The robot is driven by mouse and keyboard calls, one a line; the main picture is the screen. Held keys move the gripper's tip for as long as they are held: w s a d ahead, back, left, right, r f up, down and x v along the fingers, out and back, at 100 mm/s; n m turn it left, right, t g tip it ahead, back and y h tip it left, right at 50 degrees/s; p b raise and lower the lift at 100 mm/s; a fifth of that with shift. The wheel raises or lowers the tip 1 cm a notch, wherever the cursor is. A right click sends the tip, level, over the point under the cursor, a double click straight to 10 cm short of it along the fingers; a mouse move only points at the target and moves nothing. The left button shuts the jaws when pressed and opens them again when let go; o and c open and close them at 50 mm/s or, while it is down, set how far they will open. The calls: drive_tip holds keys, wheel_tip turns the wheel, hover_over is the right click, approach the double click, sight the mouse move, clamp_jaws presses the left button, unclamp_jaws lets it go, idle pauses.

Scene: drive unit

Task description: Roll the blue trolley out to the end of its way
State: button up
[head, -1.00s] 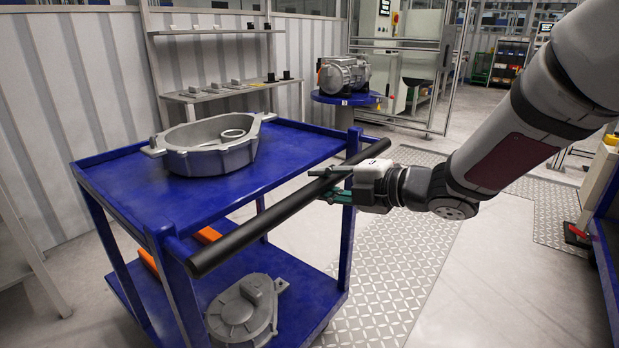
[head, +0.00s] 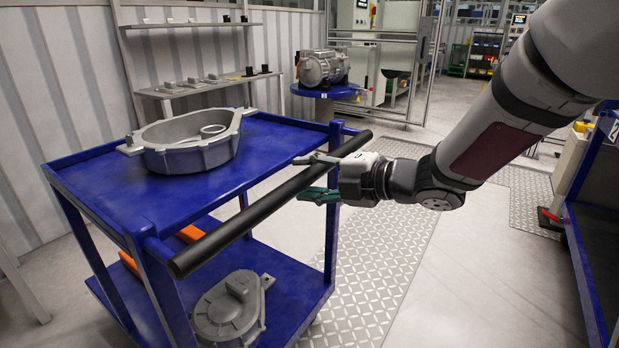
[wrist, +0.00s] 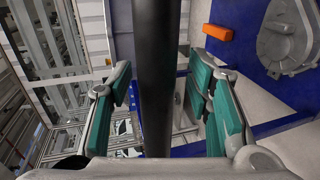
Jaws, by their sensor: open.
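The blue trolley (head: 95,181) stands at the left in the head view, with a black push bar (head: 262,208) along its near right side. My gripper (head: 318,177) is open at the far part of the bar, with one finger above it and one below. In the wrist view the bar (wrist: 158,80) runs between the green-padded fingers of my gripper (wrist: 160,105), with a gap on both sides. A grey metal housing (head: 190,155) sits on the trolley's top, and a grey cover (head: 232,308) lies on its lower shelf.
A round blue stand (head: 330,91) carrying a motor-like unit (head: 323,68) is behind the trolley. A grey shelf rack (head: 190,90) stands at the wall. Another blue frame (head: 590,262) is at the right edge. The floor (head: 450,270) between is clear.

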drive_tip(key=v, duration=1.2)
